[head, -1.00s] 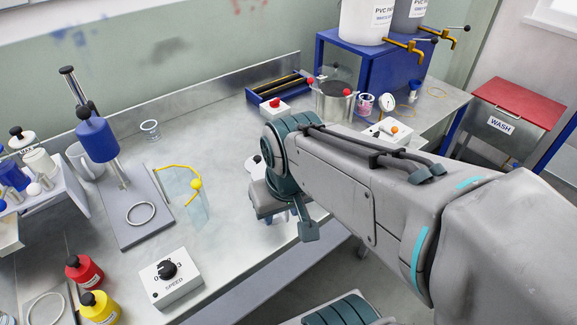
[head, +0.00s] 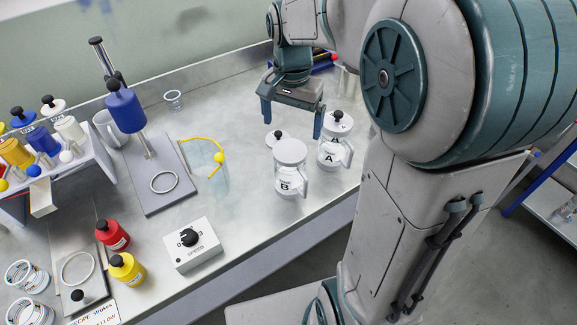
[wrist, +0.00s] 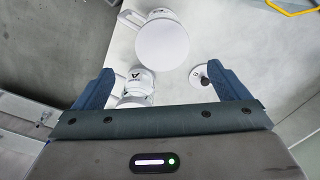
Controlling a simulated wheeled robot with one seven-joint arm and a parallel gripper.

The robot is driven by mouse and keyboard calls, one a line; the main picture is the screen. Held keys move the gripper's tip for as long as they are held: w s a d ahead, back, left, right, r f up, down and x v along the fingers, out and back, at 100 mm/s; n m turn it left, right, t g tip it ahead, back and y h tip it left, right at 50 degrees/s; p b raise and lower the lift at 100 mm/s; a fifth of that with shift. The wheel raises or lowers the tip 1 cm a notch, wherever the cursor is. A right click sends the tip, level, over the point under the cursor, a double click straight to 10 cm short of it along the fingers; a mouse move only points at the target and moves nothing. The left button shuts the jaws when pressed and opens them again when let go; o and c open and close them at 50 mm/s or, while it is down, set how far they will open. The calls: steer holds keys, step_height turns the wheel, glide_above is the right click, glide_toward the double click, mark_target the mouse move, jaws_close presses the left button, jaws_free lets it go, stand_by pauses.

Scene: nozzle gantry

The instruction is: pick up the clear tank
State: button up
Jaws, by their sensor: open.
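Two pale jug-like tanks with side handles stand near the front edge of the bench. Tank B (head: 289,175) is nearer and has a flat white top. Tank A (head: 333,150) is behind it to the right, with a black knob on top. I cannot tell which is called the clear tank. My gripper (head: 292,128) is open and empty, beyond and above tank B in the head view. A loose lid (head: 270,139) lies beside tank B. The wrist view shows tank B's top (wrist: 162,45) ahead of the fingers, tank A (wrist: 137,84) partly hidden, and the lid (wrist: 200,77).
A clear curved guard with a yellow bar (head: 205,142) stands left of the tanks, beside a blue-topped press (head: 125,112). A speed box (head: 191,243) and red (head: 112,236) and yellow (head: 127,270) bottles are nearer. Bare bench lies between guard and tank B.

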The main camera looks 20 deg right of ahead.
glide_toward(289, 156)
steer(key=s, duration=0.3)
steer(key=shift+s+a+f, duration=0.25)
steer(key=shift+s+f, duration=0.1)
steer(key=shift+f, duration=0.05)
steer(key=shift+a+f+p, duration=0.15)
steer(key=shift+f+p, duration=0.1)
steer(key=shift+f, duration=1.05)
steer(key=shift+a+f+p, duration=0.1)
steer(key=shift+f+p, duration=0.15)
steer(key=shift+f, duration=1.05)
steer(key=shift+r, duration=0.1)
jaws_close()
